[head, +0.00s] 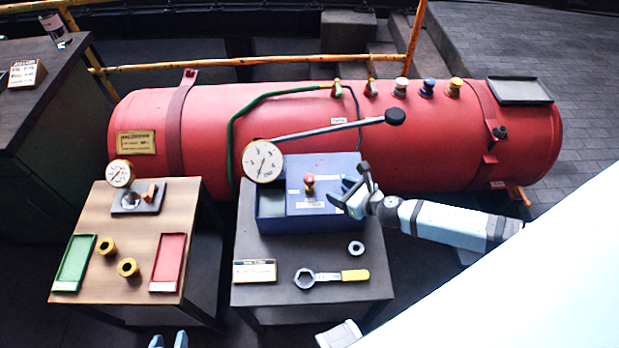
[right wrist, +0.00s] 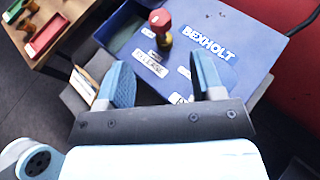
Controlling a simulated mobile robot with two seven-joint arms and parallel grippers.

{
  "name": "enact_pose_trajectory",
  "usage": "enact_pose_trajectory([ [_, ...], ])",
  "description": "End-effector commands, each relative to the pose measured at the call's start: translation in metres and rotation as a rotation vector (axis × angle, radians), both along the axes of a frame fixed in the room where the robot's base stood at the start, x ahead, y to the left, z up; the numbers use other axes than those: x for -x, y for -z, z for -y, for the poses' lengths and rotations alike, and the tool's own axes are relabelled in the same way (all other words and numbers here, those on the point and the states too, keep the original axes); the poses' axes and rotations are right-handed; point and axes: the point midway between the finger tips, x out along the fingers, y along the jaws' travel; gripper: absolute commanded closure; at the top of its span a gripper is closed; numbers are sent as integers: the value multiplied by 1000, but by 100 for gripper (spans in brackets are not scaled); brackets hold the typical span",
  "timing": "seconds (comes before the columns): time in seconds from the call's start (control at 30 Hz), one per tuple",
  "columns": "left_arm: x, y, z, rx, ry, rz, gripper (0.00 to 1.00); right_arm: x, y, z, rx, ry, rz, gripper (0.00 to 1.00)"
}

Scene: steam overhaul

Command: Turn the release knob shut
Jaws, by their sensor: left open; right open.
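The release knob (head: 309,183) has a red top and stands upright on the blue pump box (head: 325,217), with a label beside it. In the right wrist view the knob (right wrist: 160,22) is beyond my fingertips, near a "RELEASE" label (right wrist: 150,63). My right gripper (head: 346,192) is open at the right side of the box, to the right of the knob and apart from it. It also shows in the right wrist view (right wrist: 165,80) with nothing between its fingers. My left gripper (head: 168,341) is open at the bottom edge of the head view, far from the knob.
A round gauge (head: 263,161) and a long black-ended lever (head: 345,127) rise behind the box. A wrench (head: 330,277) and a nut (head: 356,248) lie in front. The left table has a green tray (head: 74,263), a red tray (head: 168,262) and brass fittings (head: 128,267). A red boiler (head: 250,110) lies behind.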

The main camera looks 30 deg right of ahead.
Motion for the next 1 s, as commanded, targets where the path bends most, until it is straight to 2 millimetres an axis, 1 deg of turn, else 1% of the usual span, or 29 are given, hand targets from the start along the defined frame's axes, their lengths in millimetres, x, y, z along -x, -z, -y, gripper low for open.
enact_pose_trajectory([
  [0.07,1,1,-2,-4,0,-5,57,-13,3,-5,-4,1,2,39],
  [0.3,-3,-1,-3,-6,-3,2,57,-58,24,-21,-7,4,1,39],
  [0.5,-6,-3,-4,-6,-3,10,57,-90,38,-33,-9,3,-1,39],
  [0.6,-6,-2,-4,-5,-3,11,57,-100,43,-36,-7,4,0,39],
  [0.7,-6,-2,-4,-5,-3,12,57,-106,46,-38,-7,3,-1,39],
  [1.0,-6,-2,-4,-5,-3,11,57,-110,47,-39,-7,3,-1,39],
])
